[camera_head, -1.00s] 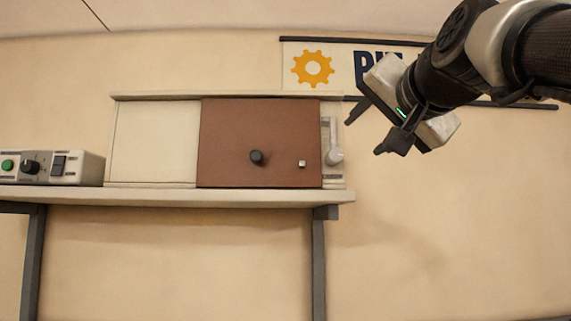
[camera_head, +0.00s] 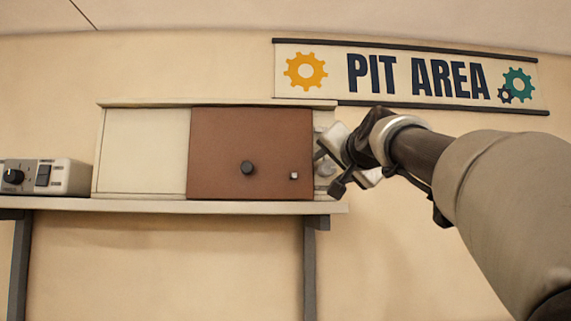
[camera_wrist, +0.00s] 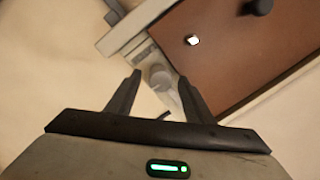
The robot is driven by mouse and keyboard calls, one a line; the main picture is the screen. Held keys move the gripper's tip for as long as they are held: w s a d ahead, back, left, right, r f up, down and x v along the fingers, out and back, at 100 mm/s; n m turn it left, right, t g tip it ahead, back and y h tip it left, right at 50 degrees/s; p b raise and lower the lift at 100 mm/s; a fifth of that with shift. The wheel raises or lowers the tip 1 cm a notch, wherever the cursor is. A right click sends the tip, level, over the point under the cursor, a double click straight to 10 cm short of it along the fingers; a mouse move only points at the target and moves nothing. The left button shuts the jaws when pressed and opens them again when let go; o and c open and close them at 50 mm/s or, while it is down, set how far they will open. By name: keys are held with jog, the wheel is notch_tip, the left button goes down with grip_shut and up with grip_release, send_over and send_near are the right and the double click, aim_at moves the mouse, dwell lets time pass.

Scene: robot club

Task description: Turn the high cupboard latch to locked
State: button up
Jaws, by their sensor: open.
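The high cupboard (camera_head: 145,150) sits on a wall shelf, with a pale left part and a brown panel (camera_head: 215,130) on the right. The latch is a pale lever on a strip at the cupboard's right end; my gripper mostly hides it in the head view. In the wrist view the latch's round hub (camera_wrist: 159,77) shows between my fingertips, with its arm running toward the lower right. My gripper (camera_head: 327,170) is open in front of the latch; the wrist view shows the open fingers (camera_wrist: 160,82) too. Contact with the latch cannot be told.
A black knob (camera_head: 247,168) and a small white square (camera_head: 294,175) stand on the brown panel. The shelf (camera_head: 200,207) runs below. A control box (camera_head: 68,177) stands at the left. A PIT AREA sign (camera_head: 420,78) hangs above right. The wall right of the shelf is bare.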

jog(key=shift+w, duration=0.15)
grip_shut()
